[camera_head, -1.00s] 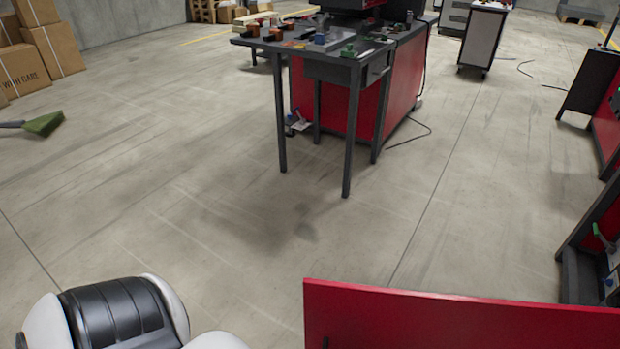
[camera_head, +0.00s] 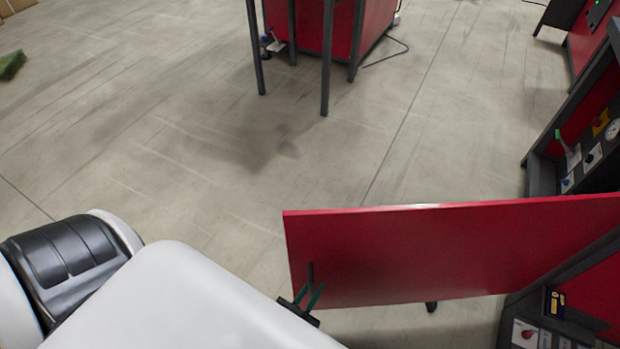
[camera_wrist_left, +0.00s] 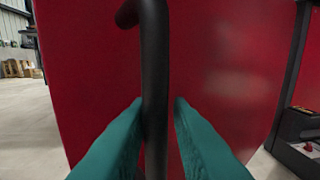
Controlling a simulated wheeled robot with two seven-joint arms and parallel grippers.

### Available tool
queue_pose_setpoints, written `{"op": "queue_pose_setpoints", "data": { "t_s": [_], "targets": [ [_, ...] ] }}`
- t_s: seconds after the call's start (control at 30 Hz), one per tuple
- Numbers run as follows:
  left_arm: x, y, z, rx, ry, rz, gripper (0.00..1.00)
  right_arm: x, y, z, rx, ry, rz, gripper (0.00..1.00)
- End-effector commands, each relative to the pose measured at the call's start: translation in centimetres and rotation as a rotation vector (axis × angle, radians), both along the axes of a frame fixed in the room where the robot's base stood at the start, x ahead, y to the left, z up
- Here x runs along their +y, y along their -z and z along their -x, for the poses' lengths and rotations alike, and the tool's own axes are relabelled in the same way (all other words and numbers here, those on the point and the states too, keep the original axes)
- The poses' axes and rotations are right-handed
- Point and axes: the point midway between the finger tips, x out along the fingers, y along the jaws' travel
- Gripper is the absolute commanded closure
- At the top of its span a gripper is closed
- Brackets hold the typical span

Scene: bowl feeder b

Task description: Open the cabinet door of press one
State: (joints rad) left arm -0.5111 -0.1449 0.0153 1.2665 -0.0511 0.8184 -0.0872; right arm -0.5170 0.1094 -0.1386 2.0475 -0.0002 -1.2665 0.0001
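The red cabinet door (camera_head: 450,250) of the press stands swung out from the cabinet at the right in the head view. Its black bar handle (camera_head: 311,272) is near the free left edge. My left gripper (camera_head: 312,297) is at the handle. In the left wrist view the two teal fingers (camera_wrist_left: 158,105) stand on either side of the upright handle (camera_wrist_left: 155,60). The fingers are apart, with a narrow gap beside the bar on the right, so they look open around it. Contact on the left side is unclear. My right gripper is not in view.
The open cabinet (camera_head: 575,310) shows small panels and switches at the lower right. Another red and dark machine (camera_head: 590,130) stands at the right. A dark-legged table (camera_head: 325,70) and red cabinet stand at the back. The floor between is clear.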

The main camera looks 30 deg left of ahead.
Motion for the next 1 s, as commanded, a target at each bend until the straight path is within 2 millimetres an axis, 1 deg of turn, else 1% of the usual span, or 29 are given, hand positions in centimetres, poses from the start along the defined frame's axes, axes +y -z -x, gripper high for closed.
{"op": "queue_pose_setpoints", "data": {
  "t_s": [0.03, 0.07, 0.33, 0.47, 0.57, 0.8, 0.9, 1.0],
  "targets": [
    [0.0, 0.0, 0.0, -0.001, 0.0, 0.001, 0.73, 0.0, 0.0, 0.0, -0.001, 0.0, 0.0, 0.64],
    [0.0, 0.0, 0.0, -0.001, -0.001, 0.001, 0.69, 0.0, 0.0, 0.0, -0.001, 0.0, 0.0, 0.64],
    [0.1, 0.0, 0.1, 0.001, -0.003, 0.001, 0.69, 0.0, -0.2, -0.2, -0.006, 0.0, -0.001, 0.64],
    [0.1, 0.0, 1.0, 0.002, -0.004, 0.001, 0.69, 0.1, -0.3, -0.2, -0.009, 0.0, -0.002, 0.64],
    [0.0, 0.1, 2.7, 0.004, -0.003, 0.001, 0.69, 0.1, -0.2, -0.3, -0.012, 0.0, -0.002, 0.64],
    [-0.3, 0.1, 7.9, 0.004, -0.003, 0.001, 0.69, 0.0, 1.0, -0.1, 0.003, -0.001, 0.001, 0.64],
    [-0.4, 0.1, 9.6, 0.003, -0.002, 0.001, 0.69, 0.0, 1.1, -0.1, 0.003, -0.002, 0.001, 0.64],
    [-0.5, 0.1, 10.9, 0.002, -0.001, 0.001, 0.69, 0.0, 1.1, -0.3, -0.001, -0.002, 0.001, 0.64]
  ]
}}
